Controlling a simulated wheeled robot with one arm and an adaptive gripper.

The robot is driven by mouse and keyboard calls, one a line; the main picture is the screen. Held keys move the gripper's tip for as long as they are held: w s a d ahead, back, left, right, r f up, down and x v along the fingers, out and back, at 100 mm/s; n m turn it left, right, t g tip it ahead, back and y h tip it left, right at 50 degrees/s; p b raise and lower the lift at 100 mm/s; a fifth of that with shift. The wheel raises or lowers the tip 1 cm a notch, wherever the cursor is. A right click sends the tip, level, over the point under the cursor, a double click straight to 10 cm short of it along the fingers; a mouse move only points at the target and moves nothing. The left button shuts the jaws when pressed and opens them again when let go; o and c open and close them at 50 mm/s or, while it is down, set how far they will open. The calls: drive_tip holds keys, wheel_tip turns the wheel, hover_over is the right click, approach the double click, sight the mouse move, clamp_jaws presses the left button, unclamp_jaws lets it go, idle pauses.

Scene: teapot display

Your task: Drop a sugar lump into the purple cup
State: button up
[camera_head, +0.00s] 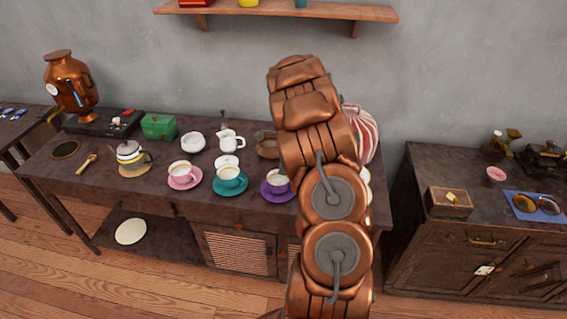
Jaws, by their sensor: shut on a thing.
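The purple cup (277,182) stands upright on a purple saucer (275,195), close to the left side of my copper arm on the long dark table. Its inside looks pale and no lump can be made out in it. My arm rises across the middle of the view and hides part of the table. My gripper is not visible, hidden behind the arm links, and nothing held shows.
A teal cup (229,174) and a pink cup (181,172) stand left of the purple one. Behind are a white creamer (230,139), a white bowl (193,143) and a brown glass vessel (267,145). A striped jar (361,133) is partly behind my arm. A shelf (330,12) hangs above.

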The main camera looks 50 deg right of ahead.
drive_tip(key=shift+f, duration=0.35)
drive_tip(key=o, duration=0.7)
drive_tip(key=shift+r, duration=0.1)
drive_tip(key=r, duration=0.4)
drive_tip(key=s+r, duration=0.1)
drive_tip(key=r, duration=0.2)
drive_tip(key=d+r, duration=0.1)
drive_tip(key=r, duration=0.3)
drive_tip(key=shift+s+r, duration=0.2)
drive_tip(key=shift+r, duration=0.15)
